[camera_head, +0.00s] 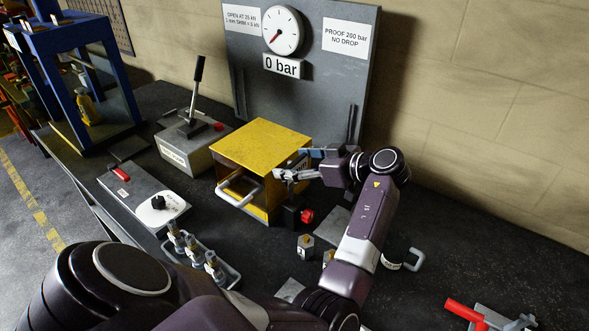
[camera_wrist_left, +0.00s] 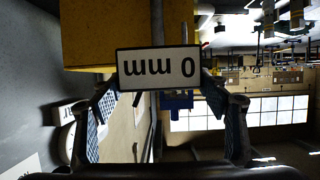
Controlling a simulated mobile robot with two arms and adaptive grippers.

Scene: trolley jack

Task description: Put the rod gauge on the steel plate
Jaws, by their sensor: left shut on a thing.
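My left gripper (camera_head: 297,174) is at the right side of the yellow box (camera_head: 262,145). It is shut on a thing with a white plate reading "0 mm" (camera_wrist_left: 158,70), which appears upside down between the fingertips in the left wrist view. This looks like the rod gauge; its rod cannot be made out. The yellow box is close behind it in that view (camera_wrist_left: 105,35); I cannot tell whether they touch. A flat grey plate (camera_head: 333,222), probably the steel plate, lies on the bench below the gripper, partly covered by my left arm. My right gripper is not in view.
A red knob on a black block (camera_head: 304,216) and small hex fittings (camera_head: 305,245) stand near the plate. A fitting tray (camera_head: 230,273) and lever pump (camera_head: 190,145) are left. A gauge panel (camera_head: 300,90) stands behind. The bench's right rear is clear.

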